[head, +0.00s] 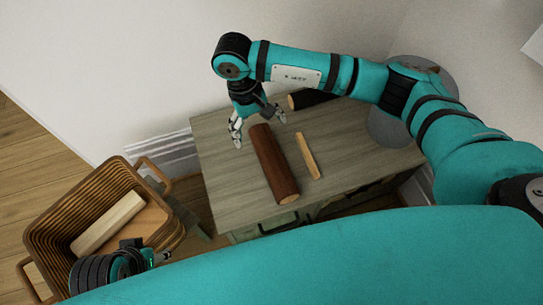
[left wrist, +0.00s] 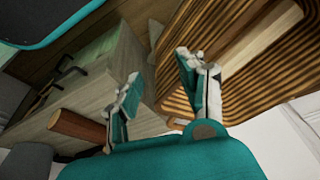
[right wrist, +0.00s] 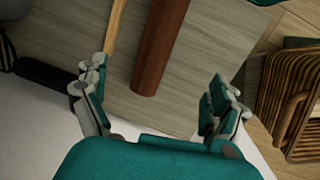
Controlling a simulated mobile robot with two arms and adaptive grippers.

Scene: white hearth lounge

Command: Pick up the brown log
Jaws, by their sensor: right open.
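The brown log (head: 273,162) lies on the grey wooden cabinet top (head: 225,180). In the right wrist view, the log (right wrist: 160,45) runs away from me, its near end lying ahead of and between the fingertips. My right gripper (head: 256,125) is open and empty, close to the log's far end and not touching it as far as I can see. The right gripper's fingers (right wrist: 162,75) are spread wide. My left gripper (left wrist: 157,75) is open and empty beside the wicker basket. The log's end (left wrist: 78,125) shows at the left of the left wrist view.
A thin pale stick (head: 307,156) lies right of the brown log. A dark log (head: 312,97) lies at the back of the cabinet, partly hidden by my right arm. The wicker basket (head: 45,235), holding a pale block (head: 107,223), stands to the left. A white wall is behind.

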